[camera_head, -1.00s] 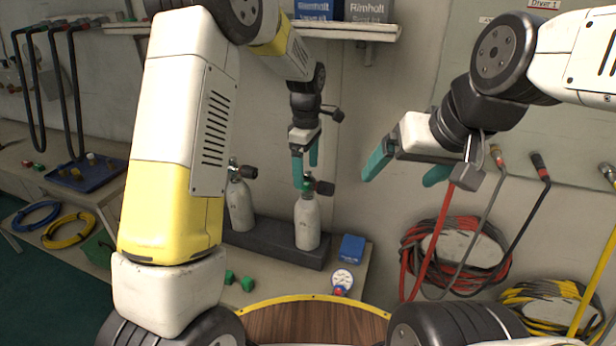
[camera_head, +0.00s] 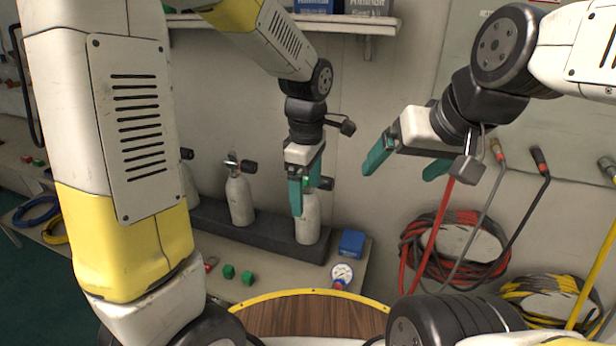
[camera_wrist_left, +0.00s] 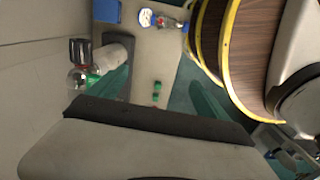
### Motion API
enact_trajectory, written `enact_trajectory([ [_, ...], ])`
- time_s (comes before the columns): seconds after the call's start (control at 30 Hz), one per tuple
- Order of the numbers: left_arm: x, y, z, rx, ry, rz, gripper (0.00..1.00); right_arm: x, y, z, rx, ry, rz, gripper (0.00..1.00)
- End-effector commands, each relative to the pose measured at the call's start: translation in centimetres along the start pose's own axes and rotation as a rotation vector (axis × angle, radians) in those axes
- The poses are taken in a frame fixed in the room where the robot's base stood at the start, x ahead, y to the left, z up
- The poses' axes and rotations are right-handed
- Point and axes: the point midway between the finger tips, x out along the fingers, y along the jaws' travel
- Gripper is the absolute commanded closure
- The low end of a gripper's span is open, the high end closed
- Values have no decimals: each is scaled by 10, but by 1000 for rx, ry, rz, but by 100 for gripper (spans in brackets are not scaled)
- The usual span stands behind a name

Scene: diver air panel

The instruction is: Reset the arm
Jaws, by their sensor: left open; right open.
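My left gripper (camera_head: 305,196) is open, with teal fingers pointing down in front of the right-hand white cylinder (camera_head: 308,222) in the head view. Its fingers partly hide that cylinder's valve. In the left wrist view, my left gripper (camera_wrist_left: 160,98) has its fingers apart with nothing between them but bench and small green fittings beyond. The white cylinder (camera_wrist_left: 115,58) lies beside one finger there; I cannot tell if they touch. My right gripper (camera_head: 402,172) is open and empty in front of the wall, its fingers pointing down and left.
Another white cylinder (camera_head: 239,201) stands in the dark rack (camera_head: 265,232). A blue box (camera_head: 351,243), a gauge (camera_head: 342,273) and green fittings (camera_head: 229,271) sit on the bench. A shelf (camera_head: 345,25) is above. Red hose coils (camera_head: 415,240) hang at right.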

Motion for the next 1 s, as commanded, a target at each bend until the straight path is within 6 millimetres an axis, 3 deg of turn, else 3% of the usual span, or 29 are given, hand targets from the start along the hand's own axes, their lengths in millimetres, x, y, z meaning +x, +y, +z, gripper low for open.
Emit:
enact_trajectory([
  [0.47,-4,-2,-2,15,-5,9,12,0,0,0,0,0,0,9],
  [0.67,-37,-20,-22,202,-36,102,12,0,0,0,0,0,0,9],
  [1.0,-101,-82,-62,727,55,359,12,0,0,0,0,0,0,9],
])
